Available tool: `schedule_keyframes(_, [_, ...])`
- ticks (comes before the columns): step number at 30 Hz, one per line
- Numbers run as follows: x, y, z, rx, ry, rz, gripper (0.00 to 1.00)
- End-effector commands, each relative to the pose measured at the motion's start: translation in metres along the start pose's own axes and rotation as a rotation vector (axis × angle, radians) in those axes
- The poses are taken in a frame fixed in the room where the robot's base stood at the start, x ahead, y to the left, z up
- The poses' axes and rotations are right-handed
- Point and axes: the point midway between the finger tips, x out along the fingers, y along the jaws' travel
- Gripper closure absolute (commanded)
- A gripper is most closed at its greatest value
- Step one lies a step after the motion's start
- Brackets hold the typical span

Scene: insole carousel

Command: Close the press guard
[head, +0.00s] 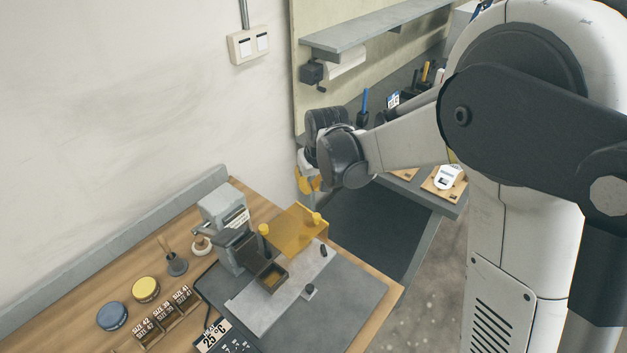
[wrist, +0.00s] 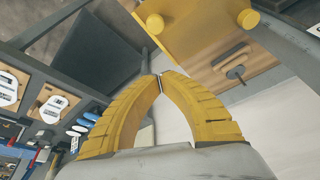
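The press (head: 236,240) is a grey machine with a dark head, standing on the wooden bench. Its guard (head: 297,232) is an orange-yellow see-through panel with round yellow knobs. The panel stands out to the right of the press head, leaving the small yellow-edged pocket (head: 272,277) below uncovered. The guard also fills the upper middle of the wrist view (wrist: 203,22), with two knobs showing. My gripper (head: 309,186) is above and behind the guard, near the wall, apart from it. In the wrist view its yellow fingers (wrist: 160,78) meet at the tips, with nothing visible held.
The bench holds blue and yellow round tins (head: 146,289), a size-block rack (head: 165,318), stamps (head: 172,260) and a 25 °C display (head: 215,338). A grey shelf (head: 375,28) juts from the wall behind my arm. A side table with trays (head: 446,184) stands right.

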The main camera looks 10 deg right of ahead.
Motion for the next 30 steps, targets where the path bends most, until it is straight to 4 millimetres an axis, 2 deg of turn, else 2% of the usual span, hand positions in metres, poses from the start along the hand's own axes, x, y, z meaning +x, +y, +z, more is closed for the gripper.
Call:
schedule_keyframes(1, [0.014, 0.000, 0.001, 0.000, 0.000, 0.000, 1.00])
schedule_keyframes(5, [0.040, 0.000, 0.001, 0.000, 0.000, 0.000, 1.00])
schedule_keyframes(9, [0.033, 0.000, 0.023, 0.000, 0.000, 0.000, 1.00])
schedule_keyframes(13, [0.029, 0.000, 0.035, 0.000, 0.000, 0.000, 1.00])
schedule_keyframes(30, [0.028, 0.000, 0.040, 0.008, 0.000, 0.003, 1.00])
